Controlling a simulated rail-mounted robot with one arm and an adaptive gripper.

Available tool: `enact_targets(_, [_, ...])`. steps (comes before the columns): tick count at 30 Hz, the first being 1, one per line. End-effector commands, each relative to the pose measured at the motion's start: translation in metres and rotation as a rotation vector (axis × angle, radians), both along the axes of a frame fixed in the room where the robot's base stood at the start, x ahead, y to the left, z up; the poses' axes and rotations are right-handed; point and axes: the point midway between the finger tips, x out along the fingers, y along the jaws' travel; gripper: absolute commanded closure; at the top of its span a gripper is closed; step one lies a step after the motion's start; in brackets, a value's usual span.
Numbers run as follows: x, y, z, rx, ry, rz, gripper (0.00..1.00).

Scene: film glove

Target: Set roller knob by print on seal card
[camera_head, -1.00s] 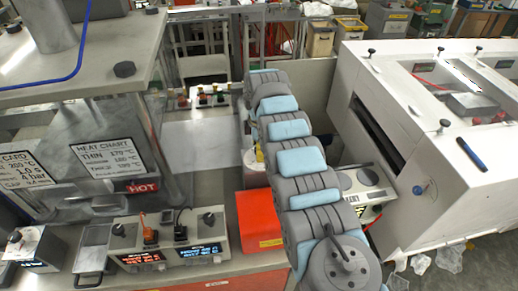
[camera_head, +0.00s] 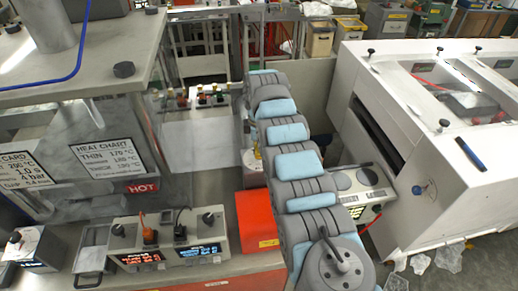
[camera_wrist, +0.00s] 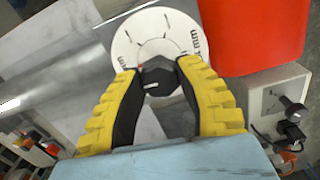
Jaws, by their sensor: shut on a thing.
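The seal card (camera_head: 28,170) is on the press front at the far left of the head view. Its print appears to read 200 °C, 1.0 s, 4 bar and a gap of 0.4 mm. In the wrist view a dark knob (camera_wrist: 160,90) sits at the centre of a round white dial (camera_wrist: 152,28) with tick marks and "mm" print. My gripper (camera_wrist: 158,70) has yellow-backed fingers shut on the knob from both sides. A short white mark shows on the knob; the dial figures are too small to read. In the head view my arm hides the knob and gripper.
A red-orange box (camera_head: 257,220) stands close beside the dial. A two-display control box (camera_head: 168,240) is at the front, and a hot press with a heat chart (camera_head: 107,158) is on the left. A big white machine (camera_head: 430,130) stands on the right.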

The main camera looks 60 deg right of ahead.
Motion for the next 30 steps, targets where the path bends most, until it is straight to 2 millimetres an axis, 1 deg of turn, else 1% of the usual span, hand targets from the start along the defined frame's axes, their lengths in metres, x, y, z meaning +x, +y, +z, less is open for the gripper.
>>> enact_targets(1, [0.0028,0.0015,-0.0021,0.0,-0.004,-0.024,1.0])
enact_targets(8, [0.0034,0.0019,-0.0024,0.001,-0.002,-0.212,1.0])
enact_targets(30, [0.0027,0.0006,-0.0043,0.004,-0.002,-0.917,1.0])
